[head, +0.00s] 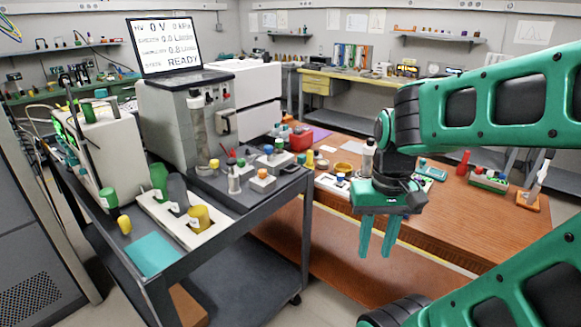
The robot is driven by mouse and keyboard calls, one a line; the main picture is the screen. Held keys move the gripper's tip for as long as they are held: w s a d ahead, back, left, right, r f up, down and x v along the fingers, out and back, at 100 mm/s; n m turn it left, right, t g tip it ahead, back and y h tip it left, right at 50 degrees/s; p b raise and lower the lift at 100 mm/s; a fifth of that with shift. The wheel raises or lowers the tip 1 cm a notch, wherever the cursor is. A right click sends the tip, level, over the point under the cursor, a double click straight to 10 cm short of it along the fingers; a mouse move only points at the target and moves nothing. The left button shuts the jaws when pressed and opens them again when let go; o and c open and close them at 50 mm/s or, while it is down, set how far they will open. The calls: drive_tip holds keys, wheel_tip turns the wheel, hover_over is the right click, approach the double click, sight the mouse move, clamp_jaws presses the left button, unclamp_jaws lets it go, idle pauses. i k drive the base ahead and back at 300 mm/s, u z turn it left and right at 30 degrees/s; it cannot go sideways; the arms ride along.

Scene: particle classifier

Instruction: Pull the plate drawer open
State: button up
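The classifier is a grey boxy machine (165,122) on the dark cart at the left, with a monitor (165,45) reading READY on top. A small light front with a dark surround (226,125) projects from its right side. I cannot tell for certain whether this is the plate drawer or whether it is shut. A white cabinet (255,92) with a horizontal seam stands just behind. My green gripper (376,254) hangs fingers down in front of the wooden table, well right of the machine. Its two fingers are apart with nothing between them.
The dark cart (262,212) carries bottles, capped vials and a teal sheet (151,254).

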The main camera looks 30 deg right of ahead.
sight(286, 168)
drive_tip(key=i, duration=1)
